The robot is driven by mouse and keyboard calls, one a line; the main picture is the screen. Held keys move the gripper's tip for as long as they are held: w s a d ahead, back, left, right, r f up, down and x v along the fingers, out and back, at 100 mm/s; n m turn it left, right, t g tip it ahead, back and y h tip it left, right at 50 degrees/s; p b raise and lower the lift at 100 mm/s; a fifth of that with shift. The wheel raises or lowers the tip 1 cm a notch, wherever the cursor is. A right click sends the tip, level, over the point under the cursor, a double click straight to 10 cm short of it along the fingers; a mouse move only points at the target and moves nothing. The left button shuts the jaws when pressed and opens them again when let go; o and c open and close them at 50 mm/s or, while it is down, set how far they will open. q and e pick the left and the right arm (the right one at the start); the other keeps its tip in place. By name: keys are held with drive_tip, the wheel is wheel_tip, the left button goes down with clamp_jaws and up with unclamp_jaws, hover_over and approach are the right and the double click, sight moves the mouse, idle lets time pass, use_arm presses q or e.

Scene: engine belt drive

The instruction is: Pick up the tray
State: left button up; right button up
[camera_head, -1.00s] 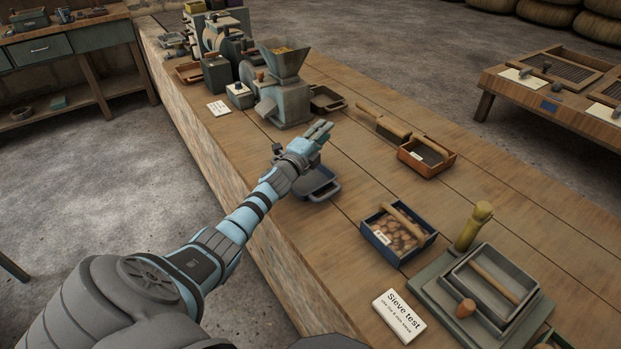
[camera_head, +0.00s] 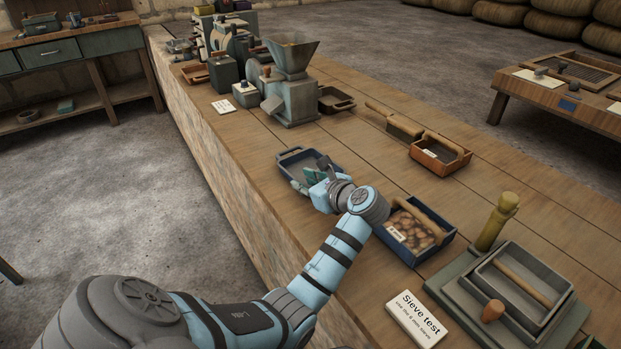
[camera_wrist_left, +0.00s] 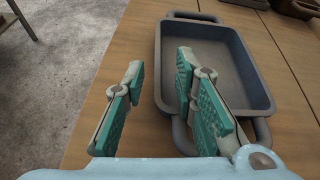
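The tray (camera_head: 290,158) is a shallow blue-grey pan with a loop handle at each end. It lies flat on the wooden bench, left of the box of brown lumps, and looks empty. It also shows in the left wrist view (camera_wrist_left: 212,48). My left gripper (camera_head: 309,177) is at the tray's near end and hides part of it. In the left wrist view the gripper (camera_wrist_left: 160,90) is open, its green-padded fingers apart. One finger is outside the tray's left side; the other overlaps its near left corner, by the near handle. Contact cannot be told. My right gripper is not in view.
The blue box of brown lumps (camera_head: 422,243) stands close to my left wrist. The hopper machine (camera_head: 291,90) stands beyond the tray. A wooden box with a brush (camera_head: 440,155) and the sieve set (camera_head: 515,290) lie to the right. Bare bench lies right of the tray.

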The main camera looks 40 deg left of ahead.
sight(295, 179)
use_arm(q)
drive_tip(key=b+x, duration=0.1)
drive_tip(key=x, duration=0.3)
drive_tip(key=shift+a+f+b, duration=0.25)
drive_tip(key=shift+a+b, duration=0.05)
drive_tip(key=shift+b, duration=0.05)
drive_tip(key=shift+a, duration=0.1)
drive_tip(key=shift+r, duration=0.15)
drive_tip(key=c, duration=0.5)
clamp_jaws()
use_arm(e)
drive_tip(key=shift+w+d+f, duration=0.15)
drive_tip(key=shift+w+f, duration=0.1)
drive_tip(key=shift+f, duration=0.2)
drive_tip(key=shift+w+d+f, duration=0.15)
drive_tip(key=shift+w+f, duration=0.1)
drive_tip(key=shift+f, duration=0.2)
